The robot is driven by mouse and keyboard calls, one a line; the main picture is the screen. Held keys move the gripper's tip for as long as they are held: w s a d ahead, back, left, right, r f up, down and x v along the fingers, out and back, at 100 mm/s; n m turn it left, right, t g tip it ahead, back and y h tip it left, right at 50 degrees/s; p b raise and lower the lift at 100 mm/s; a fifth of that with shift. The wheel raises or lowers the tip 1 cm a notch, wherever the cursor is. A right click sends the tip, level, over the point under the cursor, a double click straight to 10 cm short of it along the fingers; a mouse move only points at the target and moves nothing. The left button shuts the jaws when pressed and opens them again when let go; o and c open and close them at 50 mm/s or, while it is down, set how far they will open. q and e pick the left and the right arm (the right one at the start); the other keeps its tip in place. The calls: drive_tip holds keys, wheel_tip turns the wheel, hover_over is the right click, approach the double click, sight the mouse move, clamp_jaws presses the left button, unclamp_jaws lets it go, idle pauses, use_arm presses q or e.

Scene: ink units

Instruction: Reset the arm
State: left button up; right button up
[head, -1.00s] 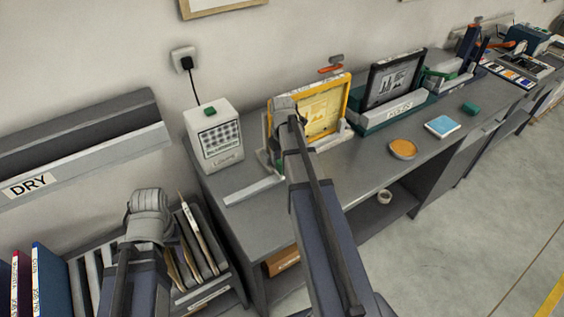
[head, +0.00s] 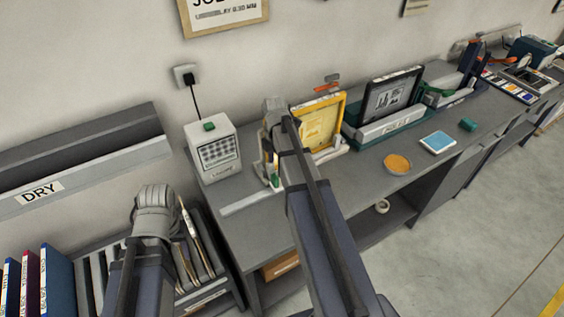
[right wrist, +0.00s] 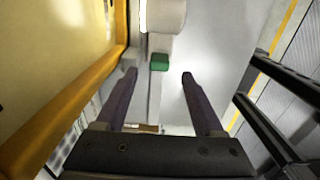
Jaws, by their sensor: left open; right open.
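My left arm comes in at the lower left of the head view. Its gripper (head: 156,200) hangs in front of the rack of thin upright boards, and its fingertips are hidden behind the wrist. My right arm reaches over the grey bench, with its gripper (head: 272,150) just left of the yellow-framed screen (head: 322,122). In the right wrist view its two dark fingers (right wrist: 155,85) are apart with nothing gripped. A small green block on a pale bar (right wrist: 159,62) lies beyond the fingertips. The yellow frame (right wrist: 75,92) fills the left side there.
A dark frame (head: 390,92) stands in a green holder. An orange disc (head: 397,164) and a blue pad (head: 437,141) lie on the bench. Books (head: 57,280) stand lower left. The floor at right is clear.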

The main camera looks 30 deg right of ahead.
drive_tip(key=shift+s+r+p, duration=0.1)
drive_tip(key=shift+r+p, duration=0.2)
drive_tip(key=shift+r, duration=0.3)
use_arm(q)
drive_tip(key=shift+s+d+r, duration=0.15)
drive_tip(key=shift+d+r, duration=0.25)
drive_tip(key=shift+r, duration=0.15)
use_arm(e)
drive_tip(key=shift+s+a+f, duration=0.15)
drive_tip(key=shift+a, duration=0.15)
use_arm(q)
wheel_tip(320, 180, down, 7)
drive_tip(key=b, duration=0.7)
use_arm(e)
drive_tip(key=s+a+f+m, duration=0.2)
drive_tip(key=s+a+m, duration=0.3)
drive_tip(key=a, duration=0.3)
drive_tip(key=s+a+f+m, duration=0.2)
drive_tip(key=s+a+m, duration=0.2)
drive_tip(key=a, duration=0.4)
drive_tip(key=s+a+f+m+h, duration=0.1)
drive_tip(key=s+a+f+m, duration=0.1)
drive_tip(key=s+a+m, duration=0.3)
drive_tip(key=s+a, duration=0.1)
drive_tip(key=a, duration=0.2)
drive_tip(key=shift+s+a+f+m, duration=0.25)
drive_tip(key=shift+s+f+m, duration=0.05)
drive_tip(key=shift+s+f, duration=0.1)
